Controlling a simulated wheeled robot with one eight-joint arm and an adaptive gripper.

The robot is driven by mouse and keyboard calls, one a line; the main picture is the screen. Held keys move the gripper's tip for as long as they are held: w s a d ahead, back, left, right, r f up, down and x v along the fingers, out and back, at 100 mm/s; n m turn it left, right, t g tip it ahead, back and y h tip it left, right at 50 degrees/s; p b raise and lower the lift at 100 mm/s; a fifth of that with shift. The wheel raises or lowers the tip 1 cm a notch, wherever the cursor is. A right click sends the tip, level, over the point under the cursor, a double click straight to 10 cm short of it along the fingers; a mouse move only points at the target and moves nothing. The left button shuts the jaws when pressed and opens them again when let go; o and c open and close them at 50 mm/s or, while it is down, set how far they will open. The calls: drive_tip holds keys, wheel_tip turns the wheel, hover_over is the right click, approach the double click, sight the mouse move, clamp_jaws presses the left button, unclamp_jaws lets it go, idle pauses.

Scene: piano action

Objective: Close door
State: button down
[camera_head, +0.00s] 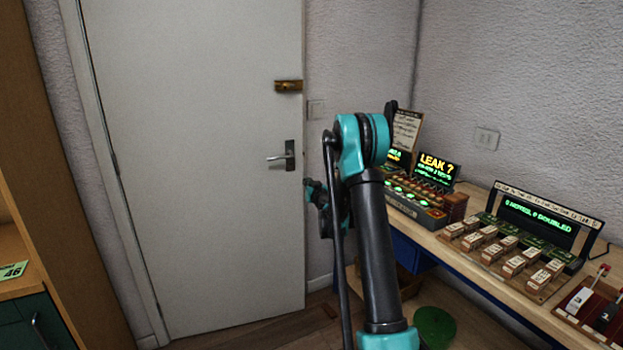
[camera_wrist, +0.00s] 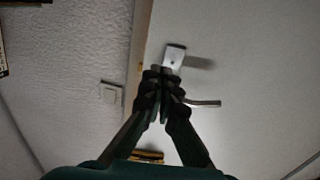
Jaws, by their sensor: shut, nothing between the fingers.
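The white door (camera_head: 205,170) fills the left middle of the head view, its right edge close to the wall. I cannot tell whether it is fully latched. Its silver lever handle (camera_head: 283,158) is at the right edge, below a brass lock (camera_head: 289,86). My gripper (camera_head: 313,192) is mostly hidden behind my arm, just right of and below the handle. In the wrist view my gripper (camera_wrist: 162,72) is shut and empty, with its tips over the handle plate (camera_wrist: 174,55). The lever (camera_wrist: 203,103) shows right of the fingers. Contact is unclear.
A workbench (camera_head: 480,265) with lit displays and wooden blocks stands on the right. A wooden shelf unit (camera_head: 45,170) is at the left. A green round object (camera_head: 434,326) lies on the floor by the bench. A light switch (camera_head: 316,109) is right of the door.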

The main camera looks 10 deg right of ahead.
sight(297, 169)
drive_tip(key=w, duration=0.4)
drive_tip(key=w+a, duration=0.1)
drive_tip(key=w, duration=0.3)
drive_tip(key=w+a, duration=0.1)
drive_tip(key=w, duration=0.3)
drive_tip(key=shift+w, duration=0.15)
